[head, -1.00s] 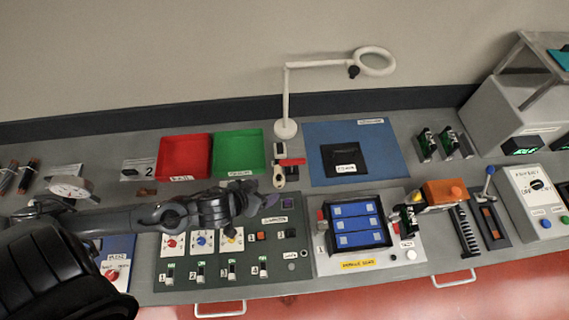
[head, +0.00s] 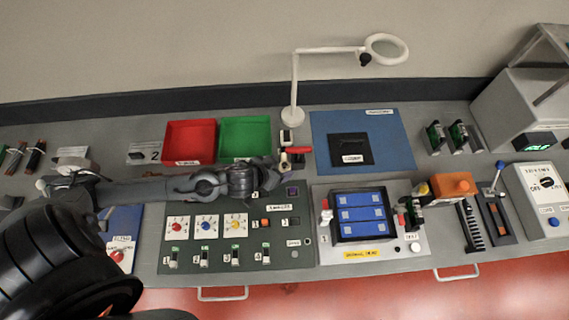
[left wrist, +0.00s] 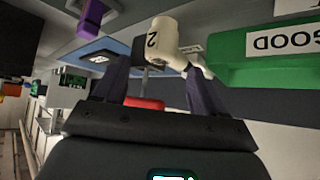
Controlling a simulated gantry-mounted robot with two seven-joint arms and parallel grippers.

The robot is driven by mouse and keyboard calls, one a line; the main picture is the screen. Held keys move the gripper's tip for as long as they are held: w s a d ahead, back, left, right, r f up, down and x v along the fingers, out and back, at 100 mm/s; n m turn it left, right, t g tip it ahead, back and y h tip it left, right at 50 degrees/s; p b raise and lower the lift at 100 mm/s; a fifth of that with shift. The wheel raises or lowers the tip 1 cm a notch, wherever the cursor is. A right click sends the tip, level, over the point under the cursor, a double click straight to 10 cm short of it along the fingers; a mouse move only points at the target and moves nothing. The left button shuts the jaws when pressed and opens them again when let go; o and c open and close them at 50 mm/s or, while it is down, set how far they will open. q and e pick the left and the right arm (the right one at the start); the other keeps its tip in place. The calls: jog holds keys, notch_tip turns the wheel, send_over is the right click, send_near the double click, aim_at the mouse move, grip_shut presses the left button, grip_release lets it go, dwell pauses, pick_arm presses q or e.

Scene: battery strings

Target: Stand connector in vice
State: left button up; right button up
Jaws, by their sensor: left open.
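A white piece marked 2 (left wrist: 165,45), which looks like the connector, is between the spread fingers of my left gripper in the left wrist view. A red bar (head: 298,150) shows beside the gripper. A red part also shows between the fingers in the left wrist view (left wrist: 145,103), behind the white piece. I cannot tell whether this is the vice, or whether the fingers touch the white piece. My right gripper is not in view.
A red tray (head: 190,159) and a green tray (head: 245,155) stand behind my left arm. The white magnifier lamp base (head: 292,116) is behind the gripper. A switch panel (head: 270,263) is in front. A blue mat (head: 395,150) lies to the right.

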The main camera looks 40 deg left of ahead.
aim_at(284, 165)
pick_arm(q)
jog(key=shift+x, duration=1.25)
jog(key=shift+c, duration=0.2)
grip_shut()
jog(key=shift+r, duration=0.1)
